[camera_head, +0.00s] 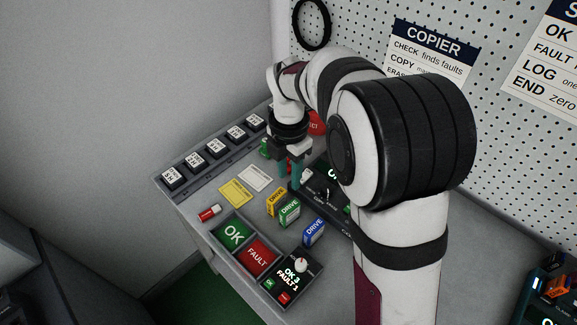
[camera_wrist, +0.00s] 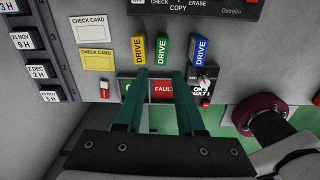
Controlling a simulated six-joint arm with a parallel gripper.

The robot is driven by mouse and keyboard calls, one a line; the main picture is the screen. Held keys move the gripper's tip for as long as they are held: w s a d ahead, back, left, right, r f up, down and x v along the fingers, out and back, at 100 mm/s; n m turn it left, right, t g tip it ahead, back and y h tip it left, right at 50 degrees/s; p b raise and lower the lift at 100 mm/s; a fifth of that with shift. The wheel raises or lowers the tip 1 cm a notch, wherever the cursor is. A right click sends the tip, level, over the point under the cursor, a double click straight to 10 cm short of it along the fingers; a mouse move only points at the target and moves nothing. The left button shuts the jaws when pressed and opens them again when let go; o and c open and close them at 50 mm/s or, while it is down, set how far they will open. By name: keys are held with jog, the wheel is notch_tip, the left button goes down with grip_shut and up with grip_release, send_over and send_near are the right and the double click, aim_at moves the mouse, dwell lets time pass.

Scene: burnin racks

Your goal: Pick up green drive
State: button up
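The green drive (camera_head: 290,212) lies on the grey bench between the yellow drive (camera_head: 276,201) and the blue drive (camera_head: 314,232). In the wrist view the green drive (camera_wrist: 162,49) shows just beyond my fingertips, lined up with the gap between them. My gripper (camera_head: 290,168) is above the bench, apart from the drive and up and slightly left of it in the head view. Its two teal fingers (camera_wrist: 159,75) are spread in the wrist view with nothing between them. They partly cover the OK and FAULT pads there.
The green OK pad (camera_head: 233,233), red FAULT pad (camera_head: 257,257) and a counter box (camera_head: 291,277) line the front edge. Yellow (camera_head: 235,193) and white check cards lie left, near a red-white cylinder (camera_head: 209,213). A dated rack (camera_head: 215,150) runs along the left; the dark copier (camera_wrist: 182,8) stands behind the drives.

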aim_at(290, 206)
notch_tip(290, 206, down, 14)
jog(key=shift+s+d+r, duration=0.1)
jog(key=shift+s+r, duration=0.05)
grip_shut()
